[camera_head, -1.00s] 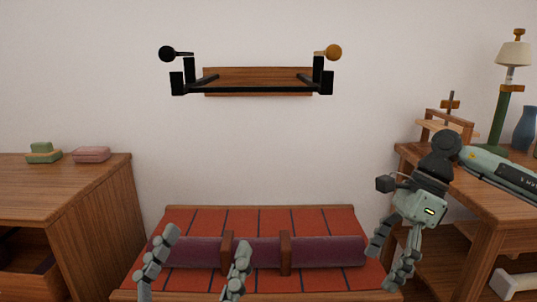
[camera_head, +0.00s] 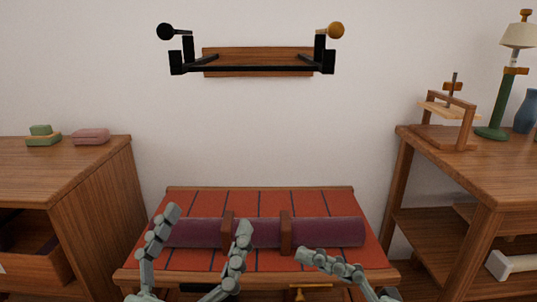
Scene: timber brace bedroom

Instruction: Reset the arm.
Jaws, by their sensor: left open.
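My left gripper (camera_head: 205,222) is at the lower middle left, in front of the red bench. Its two jointed grey fingers stand spread apart with nothing between them. The purple roll behind shows through the gap. My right gripper (camera_head: 306,254) comes in from the bottom, right of the left one. Mainly one jointed finger shows, pointing left over the bench's front; the rest is cut off below, so its opening is unclear.
A purple roll (camera_head: 337,231) with brown straps lies across the red-topped bench (camera_head: 307,202). Wooden cabinets stand left (camera_head: 75,170) and right (camera_head: 500,175). A lamp (camera_head: 495,105) and wooden press (camera_head: 446,125) stand on the right one. A wall rack (camera_head: 258,60) hangs above.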

